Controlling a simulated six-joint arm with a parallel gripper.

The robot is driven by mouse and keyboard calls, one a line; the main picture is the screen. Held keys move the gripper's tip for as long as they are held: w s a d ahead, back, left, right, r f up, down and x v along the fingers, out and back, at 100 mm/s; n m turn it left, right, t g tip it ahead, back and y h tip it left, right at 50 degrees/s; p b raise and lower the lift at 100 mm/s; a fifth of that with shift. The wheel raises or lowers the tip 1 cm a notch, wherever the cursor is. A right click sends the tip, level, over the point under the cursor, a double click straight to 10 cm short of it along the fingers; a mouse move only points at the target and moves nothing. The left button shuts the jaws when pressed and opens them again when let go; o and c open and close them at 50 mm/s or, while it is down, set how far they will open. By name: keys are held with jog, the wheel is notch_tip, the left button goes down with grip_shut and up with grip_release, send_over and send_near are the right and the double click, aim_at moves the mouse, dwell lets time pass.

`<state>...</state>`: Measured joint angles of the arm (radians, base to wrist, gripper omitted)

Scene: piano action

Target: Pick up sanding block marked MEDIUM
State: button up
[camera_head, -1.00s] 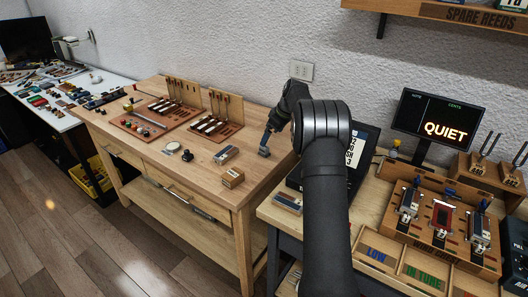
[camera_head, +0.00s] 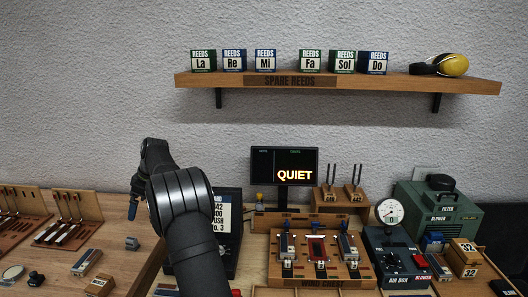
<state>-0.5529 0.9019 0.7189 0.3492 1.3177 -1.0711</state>
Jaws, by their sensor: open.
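I cannot read the word MEDIUM on anything in view, so I cannot tell which piece is the named sanding block. Two small labelled blocks lie on the wooden bench at the lower left: a longer one with a grey top (camera_head: 87,262) and a wooden one (camera_head: 99,286). A small blue-grey piece (camera_head: 132,242) stands on the bench near its right edge. My gripper (camera_head: 132,213) points down just above that piece, apart from the two labelled blocks. It is small and dark here, and it looks open and empty.
Racks with hammer parts (camera_head: 68,230) stand left on the bench. A reed shelf (camera_head: 340,84) hangs above.

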dwell(0.3)
jog(key=c, duration=1.1)
jog(key=m, duration=0.2)
send_near(131, 238)
jog(key=shift+t, duration=0.4)
jog(key=x, duration=0.5)
jog(key=shift+s+d+f, duration=0.1)
jog(key=shift+s+d, duration=0.2)
jog(key=shift+s, duration=0.05)
jog(key=shift+a+x, duration=0.15)
jog(key=shift+x, duration=1.2)
jog(key=shift+a+x, duration=0.15)
jog(key=shift+x, duration=1.2)
